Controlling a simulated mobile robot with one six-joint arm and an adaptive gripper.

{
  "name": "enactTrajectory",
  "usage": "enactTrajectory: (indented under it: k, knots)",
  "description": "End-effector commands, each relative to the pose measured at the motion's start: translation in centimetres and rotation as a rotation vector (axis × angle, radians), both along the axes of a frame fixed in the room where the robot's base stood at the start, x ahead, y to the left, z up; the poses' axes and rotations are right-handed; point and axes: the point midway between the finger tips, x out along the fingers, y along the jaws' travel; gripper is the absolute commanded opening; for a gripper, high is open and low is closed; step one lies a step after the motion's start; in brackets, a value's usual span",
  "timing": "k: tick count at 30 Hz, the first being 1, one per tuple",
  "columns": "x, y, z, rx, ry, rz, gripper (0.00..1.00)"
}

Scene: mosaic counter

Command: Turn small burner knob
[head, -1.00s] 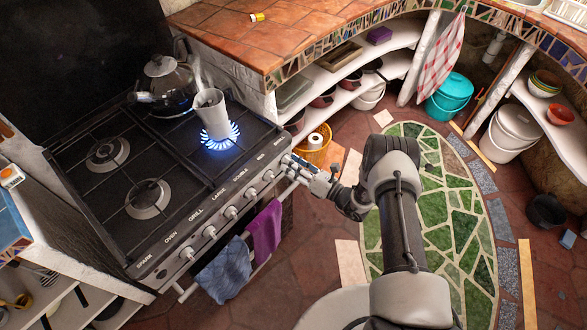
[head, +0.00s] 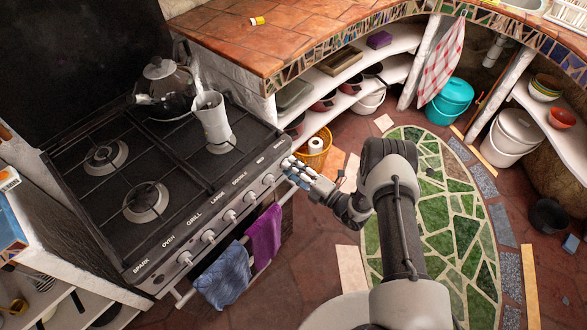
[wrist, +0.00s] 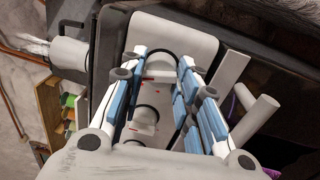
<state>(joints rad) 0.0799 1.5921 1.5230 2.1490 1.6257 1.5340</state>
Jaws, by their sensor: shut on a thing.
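The stove's front panel (head: 205,225) carries a row of pale knobs with labels above them. My gripper (head: 288,166) reaches the right end of this row, where its fingers hide the small burner knob in the head view. In the wrist view, my gripper's blue-padded fingers (wrist: 165,60) stand on both sides of a pale knob (wrist: 160,68) and are shut on it. The knob's exact turn angle cannot be read. A grey-white jug (head: 213,120) stands on the right front burner, and no flame shows beneath it.
A glass kettle (head: 165,90) stands on the back burner. Blue (head: 222,275) and purple (head: 264,236) towels hang from the rail below the knobs. A tiled counter (head: 250,50) and shelves with an orange basket (head: 318,150) lie to the right. Open floor lies beyond my arm.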

Motion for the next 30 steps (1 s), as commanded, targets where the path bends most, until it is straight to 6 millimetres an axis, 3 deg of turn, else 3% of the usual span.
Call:
enactTrajectory:
  k: [12, 30]
  knots:
    - [-0.05, -0.01, -0.10, 0.138, 0.180, -0.001, 0.06]
    - [-0.06, -0.01, -0.12, 0.166, 0.217, -0.002, 0.06]
